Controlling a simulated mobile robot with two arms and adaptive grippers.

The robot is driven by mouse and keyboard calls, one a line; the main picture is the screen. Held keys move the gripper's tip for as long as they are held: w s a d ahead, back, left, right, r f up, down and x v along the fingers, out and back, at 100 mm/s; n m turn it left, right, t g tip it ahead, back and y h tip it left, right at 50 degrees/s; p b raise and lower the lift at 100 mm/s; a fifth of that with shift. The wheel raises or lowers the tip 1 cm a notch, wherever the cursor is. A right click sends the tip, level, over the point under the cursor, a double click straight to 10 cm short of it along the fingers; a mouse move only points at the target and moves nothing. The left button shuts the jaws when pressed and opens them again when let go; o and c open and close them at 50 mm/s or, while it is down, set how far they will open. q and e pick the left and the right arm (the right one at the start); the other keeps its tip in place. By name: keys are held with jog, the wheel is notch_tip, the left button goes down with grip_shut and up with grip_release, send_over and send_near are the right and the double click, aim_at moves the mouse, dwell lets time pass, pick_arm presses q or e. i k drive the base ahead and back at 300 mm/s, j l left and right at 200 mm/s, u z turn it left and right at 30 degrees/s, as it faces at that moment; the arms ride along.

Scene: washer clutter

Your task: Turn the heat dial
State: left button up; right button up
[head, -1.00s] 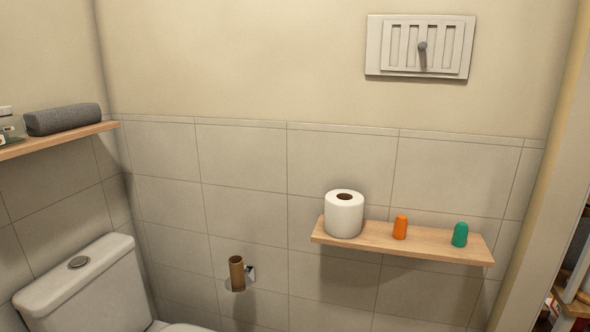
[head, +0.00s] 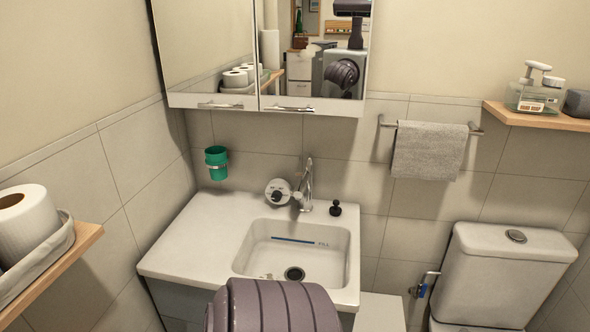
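A round white dial (head: 278,192) with a dark knob at its middle is at the back of the washbasin counter, just left of the tap. Markings on its face are too small to read. I cannot tell from the frame whether this is the heat dial. Neither of my grippers shows in the head view. A ribbed grey-purple part of my own body (head: 272,308) is at the bottom middle, in front of the basin.
The chrome tap (head: 306,186) stands close to the dial. A black stopper-like piece (head: 336,208) is right of it, and a green cup (head: 216,162) hangs left. A mirror cabinet (head: 208,50) overhangs. Shelf edges (head: 88,240) and the toilet (head: 502,262) flank the counter.

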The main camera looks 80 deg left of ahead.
aim_at(277, 194)
jog(key=u, duration=2.55)
jog(key=i+l, duration=0.1)
jog(key=z, duration=0.05)
